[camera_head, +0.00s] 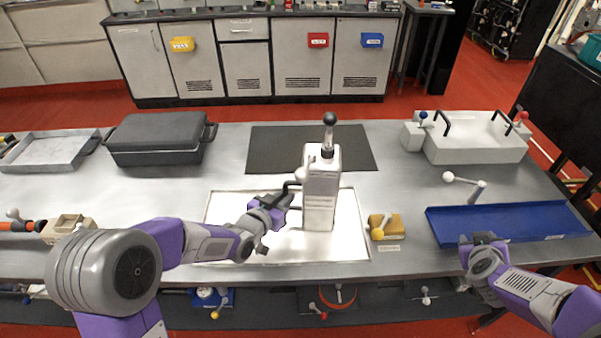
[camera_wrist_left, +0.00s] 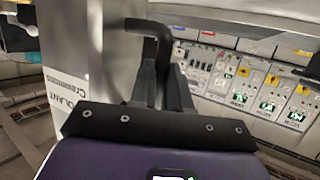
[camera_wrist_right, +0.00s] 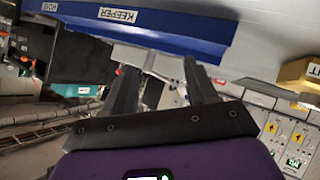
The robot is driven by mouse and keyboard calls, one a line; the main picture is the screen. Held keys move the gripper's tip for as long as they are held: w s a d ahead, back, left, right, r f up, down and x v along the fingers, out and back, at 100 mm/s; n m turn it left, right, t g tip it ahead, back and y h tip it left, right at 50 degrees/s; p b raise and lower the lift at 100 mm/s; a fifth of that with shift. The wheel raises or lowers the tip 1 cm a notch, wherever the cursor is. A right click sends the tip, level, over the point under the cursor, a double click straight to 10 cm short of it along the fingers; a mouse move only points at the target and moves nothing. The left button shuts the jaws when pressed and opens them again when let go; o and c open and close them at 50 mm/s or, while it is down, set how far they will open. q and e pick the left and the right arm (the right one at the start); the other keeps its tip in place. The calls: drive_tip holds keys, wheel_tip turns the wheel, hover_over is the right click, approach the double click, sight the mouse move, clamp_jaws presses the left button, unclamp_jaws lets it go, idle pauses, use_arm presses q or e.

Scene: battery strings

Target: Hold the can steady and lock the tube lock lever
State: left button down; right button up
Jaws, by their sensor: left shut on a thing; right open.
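A tall white can (camera_head: 321,190) stands upright on a bright white tray (camera_head: 270,243) at the middle of the table. A black-knobbed lever (camera_head: 329,120) rises from its top; whether this is the tube lock lever I cannot tell. The can also shows at the left of the left wrist view (camera_wrist_left: 105,50), with printed lettering. My left gripper (camera_head: 287,198) is shut on the can's dark side handle (camera_wrist_left: 150,28), at the can's left side. My right gripper (camera_head: 478,240) is open and empty at the front right, by the blue tray (camera_head: 500,238). It also shows in the right wrist view (camera_wrist_right: 160,90).
The blue tray's label reads KEEPER in the right wrist view. A white lever (camera_head: 465,184) stands behind it. A white box (camera_head: 475,145) with handles is at the back right. A dark mat (camera_head: 270,150) lies behind the can.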

drive_tip(key=w+a+r+m+t+y, duration=0.1)
drive_tip(key=w+a+r, duration=0.2)
drive_tip(key=a, duration=0.3)
drive_tip(key=w+a+r+m+t, duration=0.1)
drive_tip(key=w+a+r, duration=0.2)
drive_tip(key=a, duration=0.2)
drive_tip(key=t, duration=0.5)
approach(299, 179)
drive_tip(key=shift+n+h, duration=0.3)
drive_tip(key=x, duration=1.1)
drive_tip(key=shift+w+a+f, duration=0.1)
drive_tip(key=shift+w, duration=0.2)
clamp_jaws()
